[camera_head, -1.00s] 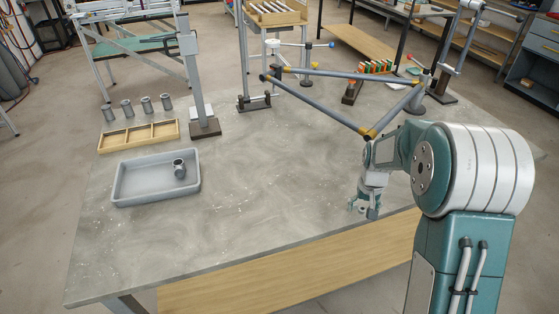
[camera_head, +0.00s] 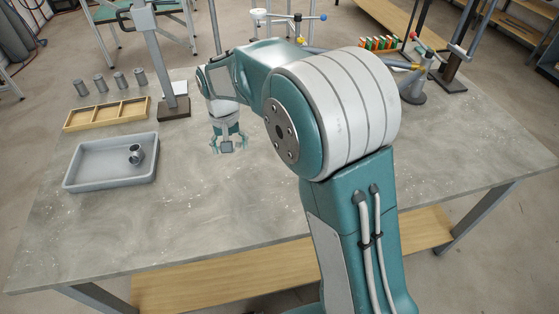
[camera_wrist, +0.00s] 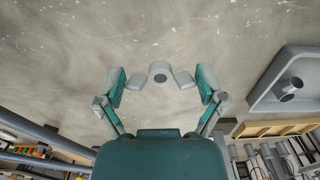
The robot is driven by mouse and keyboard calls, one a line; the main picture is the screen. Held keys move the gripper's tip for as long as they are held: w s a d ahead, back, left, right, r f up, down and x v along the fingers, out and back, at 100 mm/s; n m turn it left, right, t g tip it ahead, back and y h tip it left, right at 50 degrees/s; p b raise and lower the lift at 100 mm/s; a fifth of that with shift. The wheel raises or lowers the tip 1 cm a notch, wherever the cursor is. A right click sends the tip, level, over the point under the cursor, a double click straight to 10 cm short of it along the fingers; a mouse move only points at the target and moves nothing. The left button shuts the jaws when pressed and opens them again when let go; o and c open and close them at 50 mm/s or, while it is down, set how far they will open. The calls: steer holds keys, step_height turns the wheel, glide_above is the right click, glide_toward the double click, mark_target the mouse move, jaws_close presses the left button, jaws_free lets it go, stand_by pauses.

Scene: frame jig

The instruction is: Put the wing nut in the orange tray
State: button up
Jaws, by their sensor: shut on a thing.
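My gripper (camera_head: 229,142) hangs over the middle of the table, to the right of the grey tray. In the wrist view its fingers (camera_wrist: 160,78) are closed in on a grey wing nut (camera_wrist: 160,72), with a round hub in the middle and a grey wing-like piece toward each finger. In the head view the wing nut (camera_head: 226,147) is a small grey piece between the fingertips. No orange tray shows in either view. A grey tray (camera_head: 78,184) sits on the left of the table with a grey pipe fitting (camera_head: 136,154) in it.
A wooden tray (camera_head: 107,125) with three compartments lies behind the grey tray, and several grey cylinders (camera_head: 120,80) stand behind it. A grey post (camera_head: 160,60) on a dark base rises behind my gripper. The tabletop (camera_head: 190,210) in front is bare.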

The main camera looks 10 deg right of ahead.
glide_toward(278, 170)
steer(key=a, duration=0.3)
steer(key=d+f, duration=0.3)
steer(key=shift+d, duration=0.2)
steer(key=shift+a+f, duration=0.15)
steer(key=shift+f, duration=0.35)
steer(key=f, duration=0.1)
steer(key=d+f, duration=0.1)
steer(key=f, duration=0.1)
steer(key=shift+f, duration=0.2)
steer(key=shift+w+d+f, duration=0.1)
steer(key=shift+d, duration=0.1)
steer(key=shift+f, duration=0.1)
steer(key=o, duration=0.7)
steer(key=shift+a, duration=0.2)
steer(key=shift+o, duration=0.2)
steer(key=shift+a, duration=0.2)
